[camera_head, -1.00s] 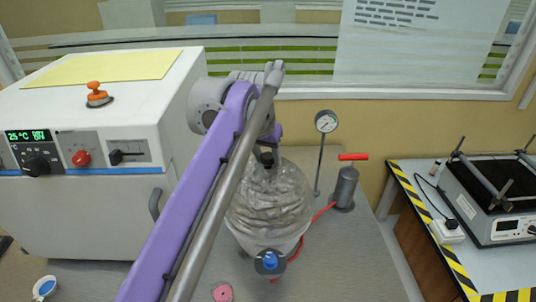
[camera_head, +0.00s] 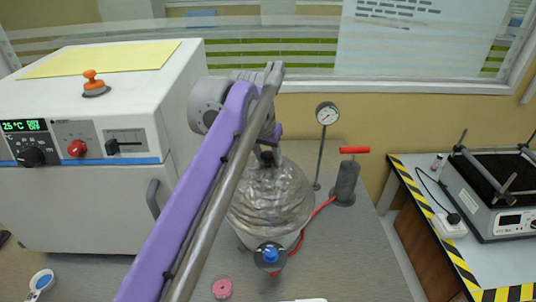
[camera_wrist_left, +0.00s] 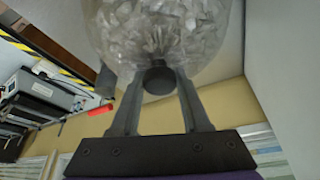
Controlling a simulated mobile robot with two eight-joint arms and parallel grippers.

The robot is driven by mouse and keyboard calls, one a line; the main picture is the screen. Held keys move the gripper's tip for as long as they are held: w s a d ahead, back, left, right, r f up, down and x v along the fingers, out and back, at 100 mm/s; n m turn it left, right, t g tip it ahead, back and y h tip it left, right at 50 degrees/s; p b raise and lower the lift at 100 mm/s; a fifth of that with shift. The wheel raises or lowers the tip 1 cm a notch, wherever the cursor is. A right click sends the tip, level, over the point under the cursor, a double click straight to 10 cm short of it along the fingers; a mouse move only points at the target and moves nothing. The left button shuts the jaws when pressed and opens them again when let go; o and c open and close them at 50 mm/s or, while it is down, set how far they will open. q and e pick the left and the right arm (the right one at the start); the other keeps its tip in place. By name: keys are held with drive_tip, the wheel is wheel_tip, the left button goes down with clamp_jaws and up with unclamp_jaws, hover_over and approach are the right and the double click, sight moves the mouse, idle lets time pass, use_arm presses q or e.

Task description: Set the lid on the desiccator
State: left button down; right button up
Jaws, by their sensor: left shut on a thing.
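The desiccator lid (camera_head: 272,197) is a clear glass dome in the head view, at the middle, over the pale desiccator body (camera_head: 247,240). I cannot tell whether its rim touches the body. My left gripper (camera_head: 268,157) is above the dome, shut on the dark knob at its top. In the left wrist view, the fingers (camera_wrist_left: 156,90) sit on both sides of the round black knob (camera_wrist_left: 159,78), and the glass dome (camera_wrist_left: 165,30) fills the top of the picture. My right gripper is not in view.
A white oven (camera_head: 85,180) stands close on the left. A pressure gauge (camera_head: 327,114) and a grey hand pump (camera_head: 346,183) with a red handle and red hose stand right of the desiccator. A blue valve knob (camera_head: 270,256) shows in front.

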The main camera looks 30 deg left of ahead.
use_arm(q)
drive_tip(key=shift+f, duration=0.25)
drive_tip(key=shift+c, duration=1.5)
unclamp_jaws()
